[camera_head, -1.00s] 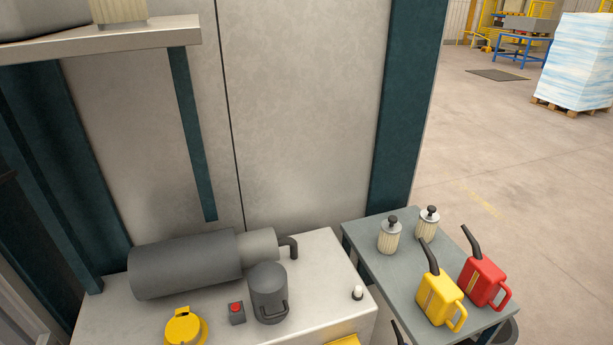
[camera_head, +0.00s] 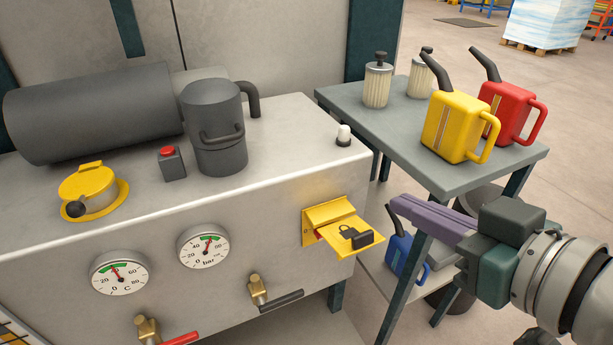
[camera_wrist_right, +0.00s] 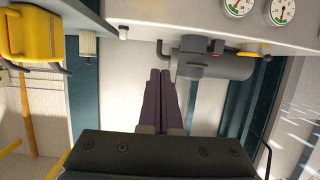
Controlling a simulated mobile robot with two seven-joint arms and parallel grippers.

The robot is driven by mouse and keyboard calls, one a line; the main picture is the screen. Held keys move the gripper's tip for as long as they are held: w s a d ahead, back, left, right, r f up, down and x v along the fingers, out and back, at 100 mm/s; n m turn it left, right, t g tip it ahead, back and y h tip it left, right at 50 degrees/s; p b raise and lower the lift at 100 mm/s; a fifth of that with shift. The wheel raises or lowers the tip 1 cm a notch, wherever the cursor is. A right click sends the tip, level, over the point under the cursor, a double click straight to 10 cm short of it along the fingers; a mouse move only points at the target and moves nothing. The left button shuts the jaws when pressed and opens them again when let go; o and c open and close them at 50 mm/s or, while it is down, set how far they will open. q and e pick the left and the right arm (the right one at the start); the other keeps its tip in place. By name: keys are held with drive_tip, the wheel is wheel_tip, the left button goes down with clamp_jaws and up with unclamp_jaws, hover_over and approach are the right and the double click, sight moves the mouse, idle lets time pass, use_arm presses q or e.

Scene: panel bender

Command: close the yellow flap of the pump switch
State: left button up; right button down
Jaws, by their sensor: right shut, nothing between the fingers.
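The pump switch has a yellow housing (camera_head: 325,212) on the front of the pale cabinet, near its right end. Its yellow flap (camera_head: 338,240) stands open, folded down and sticking out towards me. The flap bears a padlock mark and a black block (camera_head: 361,240) near its outer edge. A bit of red shows inside the opening. My right gripper (camera_head: 394,203) is shut and empty, its purple fingers pointing left, to the right of the flap and apart from it. Its closed fingers also show in the right wrist view (camera_wrist_right: 160,74), where I cannot make out the flap. My left gripper is not in view.
On the cabinet top (camera_head: 265,150) stand a grey canister (camera_head: 213,125), a red button box (camera_head: 171,163) and a white lamp (camera_head: 343,135). A valve (camera_head: 262,291) is below left of the switch. A side table (camera_head: 400,135) carries yellow and red cans.

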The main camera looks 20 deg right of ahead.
drive_tip(key=w+d+f+t+b, duration=0.1)
drive_tip(key=d+f+t+b, duration=0.1)
drive_tip(key=f+b, duration=0.5)
drive_tip(key=d+f+t+b, duration=0.2)
drive_tip(key=f+t+b, duration=0.1)
drive_tip(key=f+b, duration=0.45)
wheel_tip(320, 180, up, 2)
drive_tip(key=b, duration=0.2)
hover_over(372, 236)
drive_tip(key=a, duration=0.1)
drive_tip(key=shift+s+a+m, duration=0.1)
drive_tip(key=shift+s+m, duration=0.15)
drive_tip(key=shift+m, duration=0.05)
drive_tip(key=shift+s+f+b, duration=0.25)
drive_tip(key=shift+f+b, duration=0.1)
drive_tip(key=shift+f, duration=0.6)
drive_tip(key=shift+s+f+b, duration=0.2)
drive_tip(key=shift+f+b, duration=0.15)
drive_tip(key=shift+f, duration=0.6)
